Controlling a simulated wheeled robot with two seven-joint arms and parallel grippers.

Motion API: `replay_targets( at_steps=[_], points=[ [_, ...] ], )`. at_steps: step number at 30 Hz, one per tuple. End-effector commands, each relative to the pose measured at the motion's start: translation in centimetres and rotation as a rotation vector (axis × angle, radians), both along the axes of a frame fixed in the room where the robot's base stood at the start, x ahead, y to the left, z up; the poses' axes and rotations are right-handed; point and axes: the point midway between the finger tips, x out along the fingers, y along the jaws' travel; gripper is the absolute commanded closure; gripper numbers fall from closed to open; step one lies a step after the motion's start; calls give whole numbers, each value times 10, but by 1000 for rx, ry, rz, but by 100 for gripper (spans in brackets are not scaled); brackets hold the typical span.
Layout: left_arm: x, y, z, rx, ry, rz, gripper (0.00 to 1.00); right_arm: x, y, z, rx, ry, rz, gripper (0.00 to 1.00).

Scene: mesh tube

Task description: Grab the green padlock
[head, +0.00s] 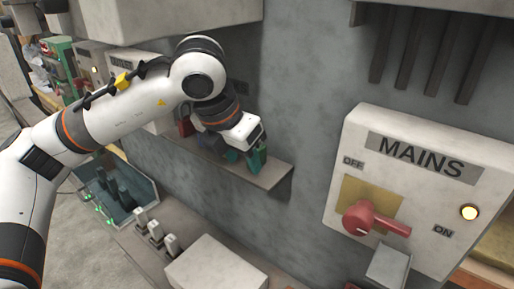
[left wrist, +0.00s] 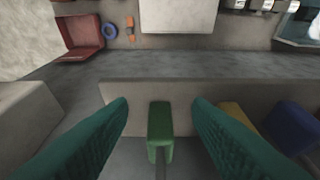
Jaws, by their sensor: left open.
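The green padlock (left wrist: 160,122) is on a narrow grey shelf (left wrist: 190,92), near the middle of the left wrist view. My left gripper (left wrist: 160,135) is open, with one teal finger on each side of the padlock and visible gaps between. In the head view my left gripper (head: 256,158) is at the right part of the shelf (head: 272,178); I cannot make out the green padlock separately there. My right gripper is in neither view.
A yellow padlock (left wrist: 236,116) and a blue padlock (left wrist: 291,124) stand right of the gripper in the left wrist view. A MAINS box (head: 405,190) with a red handle (head: 372,219) is on the wall. A white box (head: 215,264) is below the shelf.

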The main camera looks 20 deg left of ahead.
Motion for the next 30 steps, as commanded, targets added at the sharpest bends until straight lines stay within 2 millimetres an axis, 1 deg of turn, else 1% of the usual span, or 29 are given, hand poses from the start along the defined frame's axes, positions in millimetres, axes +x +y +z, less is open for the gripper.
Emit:
replay_targets(
  at_steps=[3, 10, 12, 14, 20, 21, 23, 24, 29, 30],
  points=[
    [13, -5, 2, -1, 3, 0, 55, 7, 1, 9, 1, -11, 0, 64],
    [48, -18, 2, 0, 2, 1, 55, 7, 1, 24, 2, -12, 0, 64],
    [49, -17, -5, 2, 3, 0, 55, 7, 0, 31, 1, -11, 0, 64],
    [49, -18, -9, 1, 3, 0, 55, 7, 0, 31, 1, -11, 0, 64],
    [50, -18, -12, 0, 0, 0, 55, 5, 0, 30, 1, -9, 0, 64],
    [50, -18, -12, 0, 0, 0, 56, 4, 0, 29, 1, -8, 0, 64],
    [50, -18, -12, 0, 0, 0, 66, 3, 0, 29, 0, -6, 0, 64],
    [50, -18, -12, 0, 0, 0, 73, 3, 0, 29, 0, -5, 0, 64],
    [49, -18, -12, 0, 0, 0, 99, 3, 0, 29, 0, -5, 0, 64],
    [49, -18, -12, 0, 0, 0, 100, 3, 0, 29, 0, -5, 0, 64]
  ],
)
